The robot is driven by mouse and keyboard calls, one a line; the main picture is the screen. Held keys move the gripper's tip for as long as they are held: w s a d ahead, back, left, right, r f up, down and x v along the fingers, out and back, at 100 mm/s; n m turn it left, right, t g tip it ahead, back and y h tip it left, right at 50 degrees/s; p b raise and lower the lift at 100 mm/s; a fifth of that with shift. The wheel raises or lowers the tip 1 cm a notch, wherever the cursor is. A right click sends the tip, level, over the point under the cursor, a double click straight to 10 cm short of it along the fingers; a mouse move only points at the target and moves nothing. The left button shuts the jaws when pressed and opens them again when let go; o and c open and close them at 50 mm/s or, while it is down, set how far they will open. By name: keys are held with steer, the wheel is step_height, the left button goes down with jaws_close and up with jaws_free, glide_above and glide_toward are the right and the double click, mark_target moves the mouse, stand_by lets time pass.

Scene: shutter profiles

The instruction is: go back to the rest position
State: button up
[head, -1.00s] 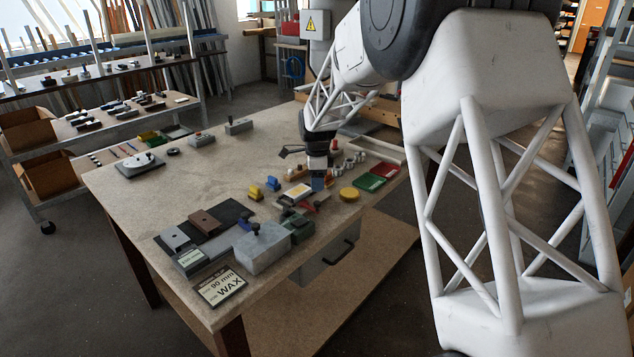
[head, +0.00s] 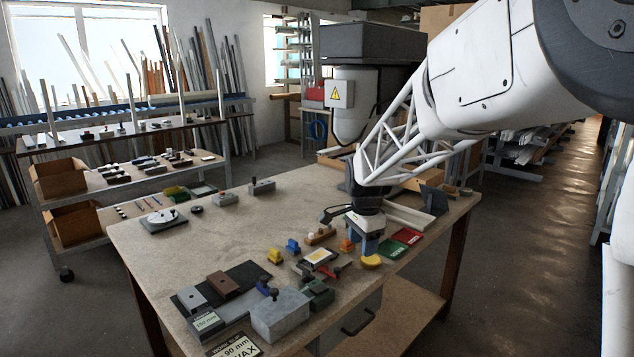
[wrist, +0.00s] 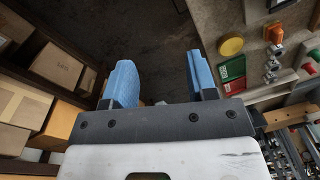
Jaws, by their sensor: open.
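My gripper (wrist: 158,82) shows in the wrist view with its two blue fingers spread apart and nothing between them. Below the fingers in that view is dark floor. In the head view my gripper (head: 368,243) hangs from my white lattice arm over the right part of the workbench (head: 180,255), near the yellow round disc (head: 371,262) and the green and red trays. How high it is above the bench I cannot tell.
A green tray (head: 390,249) and a red tray (head: 407,236) lie right of my gripper. Yellow and blue blocks, a grey block (head: 280,316) and several small tools lie nearer the front. A stocked shelf cart (head: 130,170) stands at the left. The bench's middle left is clear.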

steer(key=s+d+r+n+t, duration=0.1)
steer(key=s+d+r+n, duration=0.15)
steer(key=s, duration=0.75)
steer(key=s+d+r+n, duration=0.2)
steer(key=s+r+n, duration=0.15)
steer(key=s, duration=0.65)
steer(key=s+d+f+n, duration=0.1)
steer(key=s+f+n, duration=0.1)
steer(key=s, duration=0.7)
steer(key=s+d+f+n, duration=0.1)
steer(key=s+n, duration=0.3)
steer(key=s, duration=0.6)
steer(key=shift+d+f+n+t, duration=0.3)
steer(key=shift+f+n+t, duration=0.1)
